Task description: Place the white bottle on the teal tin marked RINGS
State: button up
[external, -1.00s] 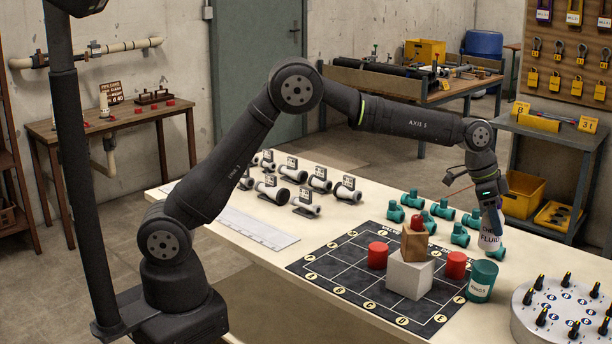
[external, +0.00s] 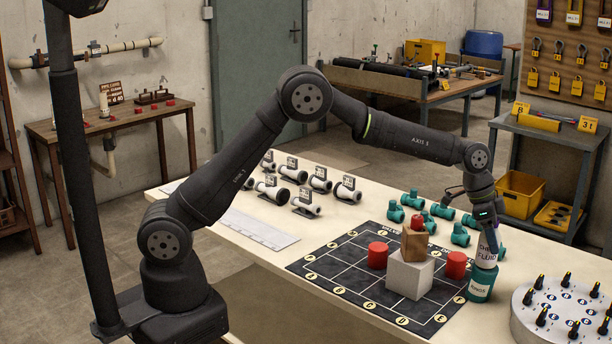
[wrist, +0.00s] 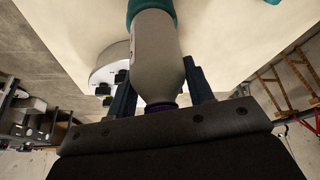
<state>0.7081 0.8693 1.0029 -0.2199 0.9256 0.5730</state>
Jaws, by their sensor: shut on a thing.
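The white bottle (external: 487,251), labelled FLUID, is upright in my gripper (external: 487,232). My gripper is shut on it near its top. The bottle's base is at the top of the teal tin marked RINGS (external: 481,286), and the two look to be touching. In the wrist view the bottle (wrist: 155,50) runs between the fingers (wrist: 160,92), and a teal edge, likely the tin (wrist: 152,8), shows at its far end. The contact between bottle and tin is partly hidden, so I cannot tell whether the tin bears its weight.
A red cylinder (external: 456,265) stands just left of the tin. A white block (external: 409,274) carries a brown block (external: 414,245) with a red piece on top. Teal fittings (external: 460,235) lie behind. A round grey knob panel (external: 562,312) stands to the right.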

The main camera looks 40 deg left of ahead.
jog(key=shift+f, duration=0.15)
jog(key=o, duration=1.1)
jog(key=shift+r, duration=0.4)
jog(key=v, duration=1.2)
jog(key=shift+r, duration=0.15)
